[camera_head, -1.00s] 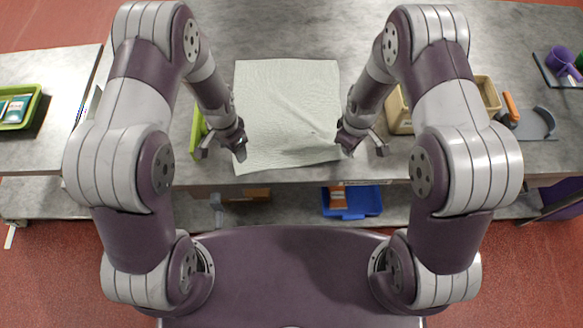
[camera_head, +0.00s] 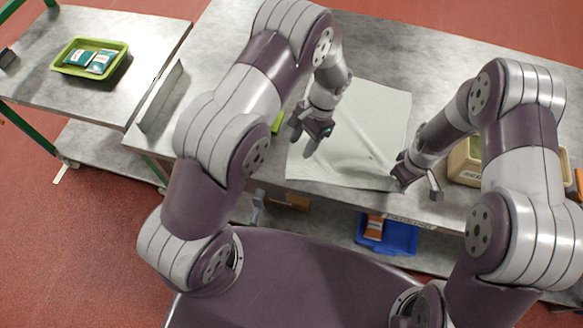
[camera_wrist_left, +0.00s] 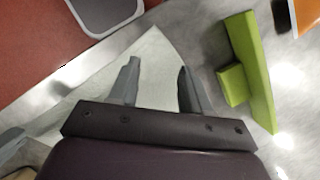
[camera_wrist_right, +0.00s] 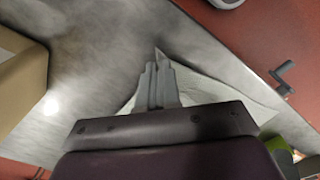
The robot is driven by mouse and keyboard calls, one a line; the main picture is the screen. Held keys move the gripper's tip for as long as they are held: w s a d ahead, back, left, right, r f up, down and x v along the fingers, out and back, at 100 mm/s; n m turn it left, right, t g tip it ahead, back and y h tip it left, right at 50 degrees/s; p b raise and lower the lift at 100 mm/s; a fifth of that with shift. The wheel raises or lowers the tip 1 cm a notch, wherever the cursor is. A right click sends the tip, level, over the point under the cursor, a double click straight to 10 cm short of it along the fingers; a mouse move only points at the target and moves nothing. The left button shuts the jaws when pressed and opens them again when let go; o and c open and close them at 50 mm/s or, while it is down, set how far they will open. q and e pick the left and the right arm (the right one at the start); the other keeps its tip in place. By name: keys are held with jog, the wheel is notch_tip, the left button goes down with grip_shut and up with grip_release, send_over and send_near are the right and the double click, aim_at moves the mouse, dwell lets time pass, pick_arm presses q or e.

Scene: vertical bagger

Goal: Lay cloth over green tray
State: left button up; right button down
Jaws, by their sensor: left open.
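The pale cloth (camera_head: 355,140) lies spread, slightly creased, on the grey workbench. The green tray (camera_head: 118,62) stands on the side table at the left, holding teal packets (camera_head: 82,57). My left gripper (camera_head: 305,142) is open above the left part of the cloth; its wrist view shows the cloth (camera_wrist_left: 155,75) below the parted fingers (camera_wrist_left: 158,85). My right gripper (camera_head: 402,178) is at the cloth's front right corner. In its wrist view the fingers (camera_wrist_right: 157,85) are together, with the cloth's corner (camera_wrist_right: 205,88) running up to them; the pinch itself is partly hidden.
A beige bin (camera_head: 462,165) stands right of the cloth. A green object (camera_head: 277,122) lies by the cloth's left edge, partly hidden. A blue tray (camera_head: 400,238) is on the lower shelf. An upright metal plate (camera_head: 160,95) stands at the bench's left end. A gap separates the tables.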

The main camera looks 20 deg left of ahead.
aim_at(290, 171)
pick_arm(q)
jog(key=x, duration=0.8)
jog(key=shift+f, duration=0.2)
jog(key=shift+c, duration=0.2)
grip_shut()
notch_tip(290, 171, up, 5)
dwell(0.3)
